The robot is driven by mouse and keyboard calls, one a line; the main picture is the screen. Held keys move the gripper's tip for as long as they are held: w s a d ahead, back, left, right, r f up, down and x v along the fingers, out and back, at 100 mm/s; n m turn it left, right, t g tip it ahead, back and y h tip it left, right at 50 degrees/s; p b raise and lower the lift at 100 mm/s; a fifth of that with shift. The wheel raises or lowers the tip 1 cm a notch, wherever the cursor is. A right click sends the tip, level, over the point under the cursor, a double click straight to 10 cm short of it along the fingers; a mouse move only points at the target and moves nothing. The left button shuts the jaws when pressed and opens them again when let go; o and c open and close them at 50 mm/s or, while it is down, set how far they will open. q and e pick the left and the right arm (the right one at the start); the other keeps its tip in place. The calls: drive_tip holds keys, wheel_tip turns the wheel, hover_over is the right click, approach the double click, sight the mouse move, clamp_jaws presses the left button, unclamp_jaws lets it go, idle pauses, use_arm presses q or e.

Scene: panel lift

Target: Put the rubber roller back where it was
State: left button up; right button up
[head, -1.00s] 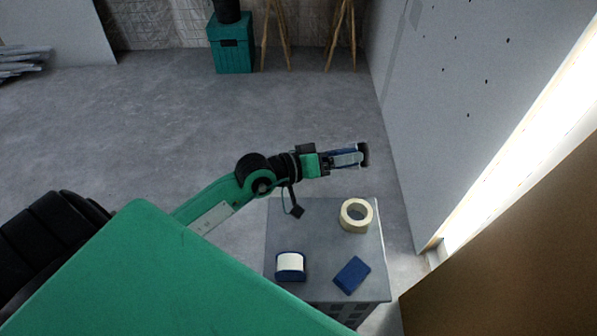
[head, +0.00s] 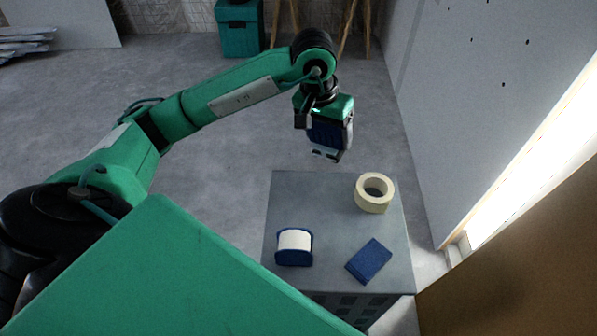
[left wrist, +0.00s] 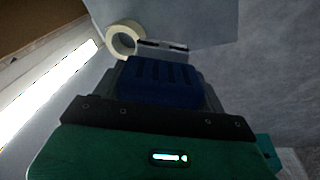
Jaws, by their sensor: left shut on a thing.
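My left gripper (head: 331,155) points down above the far edge of the grey cart top (head: 325,225), clear of it. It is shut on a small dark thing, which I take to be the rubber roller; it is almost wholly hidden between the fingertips. The fingertips also show in the left wrist view (left wrist: 163,45), with the cart top beyond them. My right gripper is not in view.
On the cart stand a cream tape ring (head: 362,203), a white roll in a blue holder (head: 295,241) and a blue block (head: 369,261). The cart's middle is bare. A pale panel wall (head: 470,110) rises at the right, a brown board (head: 520,260) nearer.

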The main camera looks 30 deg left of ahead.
use_arm(q)
drive_tip(key=s+a+n+g+y+b, duration=0.1)
drive_tip(key=s+a+g+b, duration=0.15)
drive_tip(key=a, duration=0.35)
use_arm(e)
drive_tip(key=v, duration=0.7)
use_arm(q)
drive_tip(key=shift+t, duration=0.45)
drive_tip(key=shift+w+a+f+b, duration=0.15)
drive_tip(key=shift+f+b, duration=0.25)
drive_tip(key=shift+f, duration=2.85)
drive_tip(key=shift+w+f+b, duration=0.1)
drive_tip(key=shift+f+b, duration=0.3)
drive_tip(key=shift+f, duration=2.85)
drive_tip(key=shift+w+a+f+b, duration=0.15)
drive_tip(key=shift+f+b, duration=0.25)
drive_tip(key=shift+f, duration=2.85)
drive_tip(key=o, duration=0.9)
drive_tip(key=shift+d, duration=0.1)
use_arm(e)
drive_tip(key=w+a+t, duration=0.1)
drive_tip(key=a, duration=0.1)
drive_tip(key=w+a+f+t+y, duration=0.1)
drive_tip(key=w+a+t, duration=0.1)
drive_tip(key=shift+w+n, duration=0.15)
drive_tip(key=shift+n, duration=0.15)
